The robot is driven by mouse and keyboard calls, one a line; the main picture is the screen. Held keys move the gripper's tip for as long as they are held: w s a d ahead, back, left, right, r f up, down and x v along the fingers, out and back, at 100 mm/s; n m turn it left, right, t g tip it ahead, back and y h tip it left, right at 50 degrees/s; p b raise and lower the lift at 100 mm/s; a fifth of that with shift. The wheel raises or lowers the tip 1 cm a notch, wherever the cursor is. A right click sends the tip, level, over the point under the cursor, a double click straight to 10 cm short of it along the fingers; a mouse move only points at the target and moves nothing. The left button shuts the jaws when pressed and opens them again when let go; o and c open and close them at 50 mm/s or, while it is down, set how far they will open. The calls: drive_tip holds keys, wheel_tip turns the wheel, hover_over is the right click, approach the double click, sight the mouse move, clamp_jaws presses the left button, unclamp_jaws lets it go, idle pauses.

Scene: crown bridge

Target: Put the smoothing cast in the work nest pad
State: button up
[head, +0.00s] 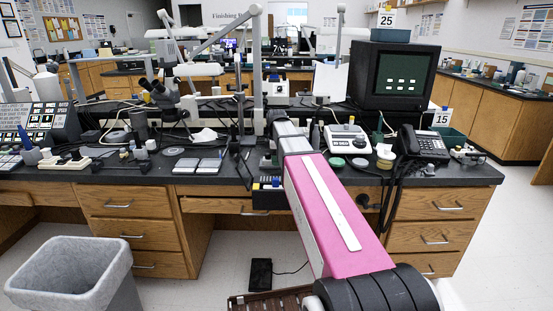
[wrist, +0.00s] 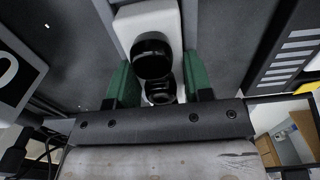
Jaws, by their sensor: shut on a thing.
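My gripper (wrist: 160,82) shows in the wrist view with a green finger on each side, closed on a dark, glossy, rounded piece (wrist: 152,60), which I take to be the smoothing cast. A second dark rounded part sits just below it, between the fingers. A white block lies behind them; I cannot tell whether it belongs to the held piece. In the head view my pink arm reaches over the bench and hides the gripper and what it holds. I cannot pick out the work nest pad for certain in either view.
The dark bench (head: 130,176) is crowded. A microscope (head: 165,95) stands left of my arm. A white device (head: 348,138), small round discs (head: 361,162), a telephone (head: 424,143) and a monitor (head: 392,76) are to its right. A grey bin (head: 70,268) stands on the floor at front left.

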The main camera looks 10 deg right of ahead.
drive_tip(key=shift+f, duration=0.3)
drive_tip(key=shift+s+f, duration=0.2)
drive_tip(key=shift+f, duration=0.1)
drive_tip(key=o, duration=1.1)
drive_tip(key=shift+o, duration=0.2)
drive_tip(key=shift+s, duration=0.25)
drive_tip(key=shift+c, duration=0.6)
drive_tip(key=shift+o, duration=0.6)
wheel_tip(320, 180, up, 13)
drive_tip(key=shift+w+r, duration=0.2)
drive_tip(key=shift+w, duration=0.25)
